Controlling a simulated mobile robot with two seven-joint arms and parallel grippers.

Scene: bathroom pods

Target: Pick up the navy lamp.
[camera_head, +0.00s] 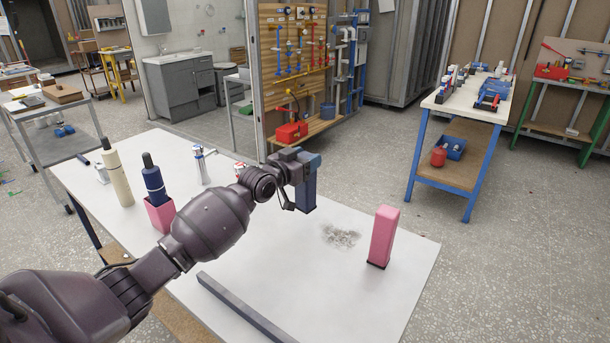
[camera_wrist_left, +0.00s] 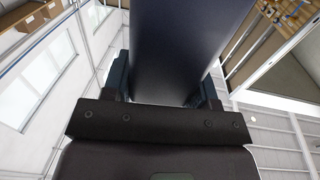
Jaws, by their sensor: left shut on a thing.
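The navy lamp (camera_head: 306,196) is an upright, dark blue, box-shaped piece over the far side of the white table (camera_head: 270,270). My left gripper (camera_head: 304,165) is shut on its upper part. In the left wrist view the lamp (camera_wrist_left: 185,40) fills the space between the two fingers of the gripper (camera_wrist_left: 164,85). My right gripper is not in view.
A pink box-shaped piece (camera_head: 383,236) stands to the right. A navy bottle (camera_head: 153,180) in a pink holder (camera_head: 160,213), a cream bottle (camera_head: 117,175) and a chrome tap (camera_head: 201,164) stand left. A grey bar (camera_head: 243,308) lies near the front.

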